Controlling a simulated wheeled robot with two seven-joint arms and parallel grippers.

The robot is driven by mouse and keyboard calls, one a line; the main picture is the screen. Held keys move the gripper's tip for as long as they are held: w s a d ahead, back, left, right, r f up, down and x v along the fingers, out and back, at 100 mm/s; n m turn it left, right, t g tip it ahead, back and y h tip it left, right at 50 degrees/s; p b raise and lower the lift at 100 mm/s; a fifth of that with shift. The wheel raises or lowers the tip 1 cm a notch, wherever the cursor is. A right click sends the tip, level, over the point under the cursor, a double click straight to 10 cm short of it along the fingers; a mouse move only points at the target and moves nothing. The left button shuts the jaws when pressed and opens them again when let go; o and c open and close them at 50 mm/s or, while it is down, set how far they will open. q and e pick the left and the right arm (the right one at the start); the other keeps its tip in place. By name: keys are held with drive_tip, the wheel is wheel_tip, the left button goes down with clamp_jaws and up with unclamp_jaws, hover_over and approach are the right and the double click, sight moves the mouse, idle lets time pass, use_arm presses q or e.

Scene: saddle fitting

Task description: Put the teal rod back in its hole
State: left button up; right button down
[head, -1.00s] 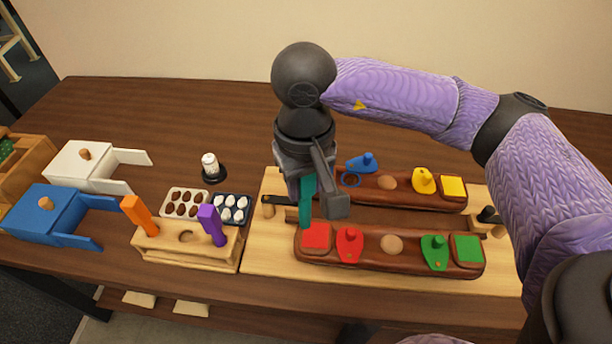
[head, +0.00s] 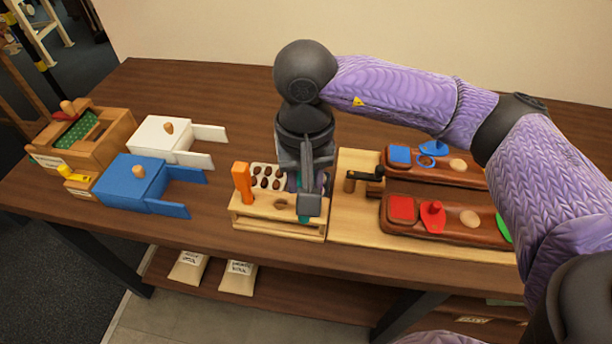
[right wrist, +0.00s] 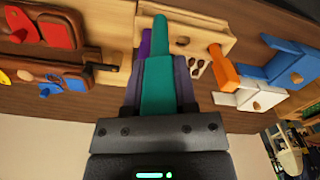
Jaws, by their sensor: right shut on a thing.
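My right gripper (head: 309,200) is shut on the teal rod (right wrist: 158,80) and holds it in front of the right end of the wooden rod stand (head: 278,228). In the right wrist view the rod runs between the fingers and its far end overlaps the stand (right wrist: 212,28). The orange rod (head: 242,184) stands upright at the stand's left end. An empty round hole (head: 281,203) shows in the middle. The purple rod (right wrist: 143,48) is mostly hidden behind my gripper. I cannot tell the teal rod's height above the stand. My left gripper is not in view.
Right of the stand lies a pale board (head: 350,215) with dark saddles and coloured pieces. A blue box (head: 130,185) and a white box (head: 160,143) are to the left. The front table strip is clear.

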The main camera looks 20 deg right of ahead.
drive_tip(key=shift+w+d+r+m, duration=0.15)
drive_tip(key=shift+w+m, duration=0.1)
drive_tip(key=shift+m, duration=0.65)
use_arm(q)
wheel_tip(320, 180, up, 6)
drive_tip(key=p, duration=0.6)
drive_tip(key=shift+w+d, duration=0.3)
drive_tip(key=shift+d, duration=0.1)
use_arm(e)
drive_tip(key=w+a+f+m, duration=0.1)
drive_tip(key=w+m, duration=0.2)
drive_tip(key=m, duration=1.3)
drive_tip(key=w+a+f+m, duration=0.1)
drive_tip(key=w+m, duration=0.2)
drive_tip(key=m, duration=1.3)
drive_tip(key=shift+w+a+f, duration=0.15)
drive_tip(key=shift+f, duration=0.05)
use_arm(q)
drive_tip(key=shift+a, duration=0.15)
